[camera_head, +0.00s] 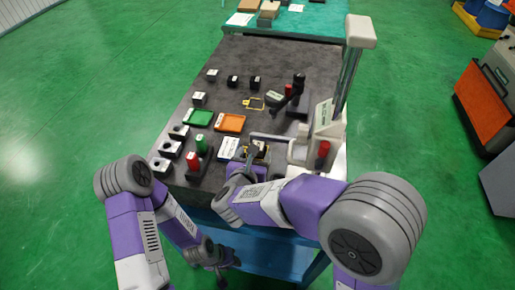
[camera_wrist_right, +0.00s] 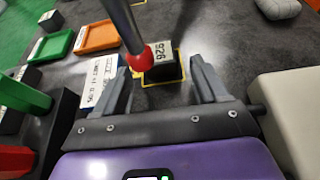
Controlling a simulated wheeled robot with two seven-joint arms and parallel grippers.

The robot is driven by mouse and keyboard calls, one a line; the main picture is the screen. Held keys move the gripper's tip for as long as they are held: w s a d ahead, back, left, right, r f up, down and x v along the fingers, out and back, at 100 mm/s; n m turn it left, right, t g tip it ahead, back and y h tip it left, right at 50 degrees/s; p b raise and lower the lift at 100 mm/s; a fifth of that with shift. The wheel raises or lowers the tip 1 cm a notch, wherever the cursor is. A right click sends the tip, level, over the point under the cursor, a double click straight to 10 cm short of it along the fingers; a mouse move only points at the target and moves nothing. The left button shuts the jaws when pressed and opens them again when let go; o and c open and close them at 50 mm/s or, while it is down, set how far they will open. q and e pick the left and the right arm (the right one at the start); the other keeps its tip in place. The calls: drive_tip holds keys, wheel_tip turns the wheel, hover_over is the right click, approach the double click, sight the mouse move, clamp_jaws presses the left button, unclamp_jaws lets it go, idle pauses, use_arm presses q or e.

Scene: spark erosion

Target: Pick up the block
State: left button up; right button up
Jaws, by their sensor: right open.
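A dark block (camera_wrist_right: 166,66) with a white label reading 926 on top sits inside a yellow square outline in the right wrist view. It also shows small in the head view (camera_head: 259,149). My right gripper (camera_wrist_right: 168,80) is open, with one finger on either side of the block's near part; I cannot tell whether they touch it. A rod with a red ball tip (camera_wrist_right: 142,60) hangs in front of the block and hides part of it. My left gripper (camera_head: 221,268) is low beside the table's front edge, away from the block; its jaws are too small to read.
A green tray (camera_head: 198,118) and an orange tray (camera_head: 230,122) lie behind the block to the left. Several small dark blocks stand farther left and back. A white-and-grey stand (camera_head: 325,135) is close on the right. A white label card (camera_wrist_right: 103,80) lies left of the block.

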drive_tip(key=shift+x, duration=1.2)
clamp_jaws()
